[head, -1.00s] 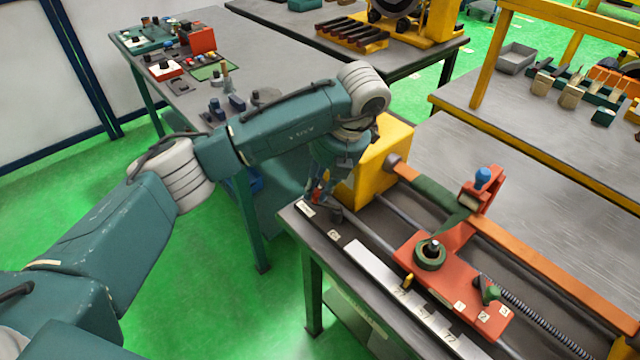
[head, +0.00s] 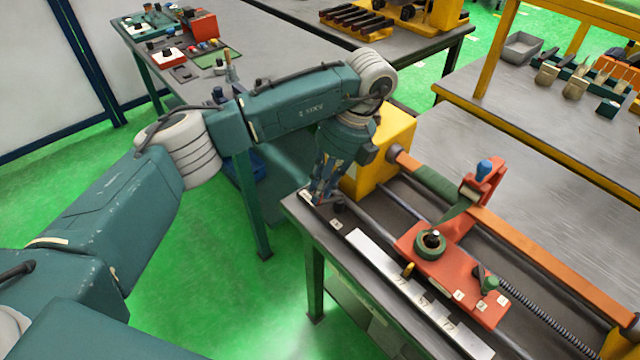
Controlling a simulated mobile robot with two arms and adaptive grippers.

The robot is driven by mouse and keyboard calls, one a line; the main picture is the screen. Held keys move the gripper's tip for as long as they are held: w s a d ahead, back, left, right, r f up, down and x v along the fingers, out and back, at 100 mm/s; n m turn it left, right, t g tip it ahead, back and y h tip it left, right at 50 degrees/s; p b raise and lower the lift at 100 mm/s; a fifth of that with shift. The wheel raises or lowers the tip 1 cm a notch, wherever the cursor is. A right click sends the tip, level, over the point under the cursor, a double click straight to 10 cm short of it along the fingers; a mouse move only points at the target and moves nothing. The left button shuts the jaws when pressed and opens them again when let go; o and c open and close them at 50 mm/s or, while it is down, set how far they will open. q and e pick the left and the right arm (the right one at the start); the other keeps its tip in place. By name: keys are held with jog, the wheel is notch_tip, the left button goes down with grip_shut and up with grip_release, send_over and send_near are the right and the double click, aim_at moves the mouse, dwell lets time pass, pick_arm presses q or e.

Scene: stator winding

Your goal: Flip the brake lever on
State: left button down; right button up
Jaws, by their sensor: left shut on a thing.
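My left gripper (head: 322,198) points down at the near left corner of the winding bench, in front of the yellow headstock box (head: 378,160). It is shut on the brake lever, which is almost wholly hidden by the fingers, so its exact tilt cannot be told. A small labelled plate (head: 306,196) lies beside the fingers. My right gripper is not in view.
An orange-red carriage (head: 455,277) with a green ring (head: 431,244) and a blue-topped knob (head: 484,167) stands to the right on the rails. A pale numbered strip (head: 400,287) runs along the bench front. Green floor is clear at the left.

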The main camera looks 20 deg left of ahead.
aim_at(337, 202)
pick_arm(q)
jog(key=shift+w+r, duration=0.1)
jog(key=shift+r, duration=0.1)
dwell(0.3)
jog(key=c, duration=1.9)
grip_release()
jog(key=shift+d, duration=0.1)
jog(key=v, duration=1.2)
jog(key=shift+f, duration=0.15)
